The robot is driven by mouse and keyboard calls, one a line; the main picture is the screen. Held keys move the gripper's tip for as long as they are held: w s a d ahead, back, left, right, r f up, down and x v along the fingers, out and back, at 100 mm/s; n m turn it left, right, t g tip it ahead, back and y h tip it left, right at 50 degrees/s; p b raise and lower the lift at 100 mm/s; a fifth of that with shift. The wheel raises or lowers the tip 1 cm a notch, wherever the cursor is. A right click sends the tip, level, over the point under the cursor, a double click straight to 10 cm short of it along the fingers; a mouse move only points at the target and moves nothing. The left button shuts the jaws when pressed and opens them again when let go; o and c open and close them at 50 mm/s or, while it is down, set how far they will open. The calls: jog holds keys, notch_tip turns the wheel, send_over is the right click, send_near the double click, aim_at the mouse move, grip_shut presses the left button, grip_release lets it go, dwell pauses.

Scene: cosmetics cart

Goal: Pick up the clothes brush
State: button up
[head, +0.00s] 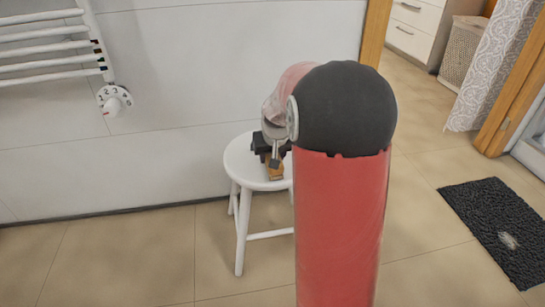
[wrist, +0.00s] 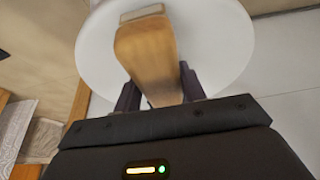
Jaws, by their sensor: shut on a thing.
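The clothes brush (wrist: 148,58) has a light wooden body and fills the middle of the wrist view, above the white stool seat. My gripper (wrist: 158,90) is shut on it, with one dark finger on each side. In the head view the brush (head: 274,172) shows as a small brown piece over the stool's seat, below my gripper (head: 272,155). My own arm hides the right part of the stool there. I cannot tell whether the brush touches the seat.
The white round stool (head: 238,163) stands close to the tiled wall (head: 200,100). A white towel radiator (head: 45,45) hangs at the left. A dark mat (head: 490,225) lies on the floor at the right, near a wooden door frame (head: 515,95). The floor left of the stool is clear.

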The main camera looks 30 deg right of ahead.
notch_tip(320, 180, up, 20)
jog(key=p, duration=0.3)
jog(key=shift+p, duration=0.3)
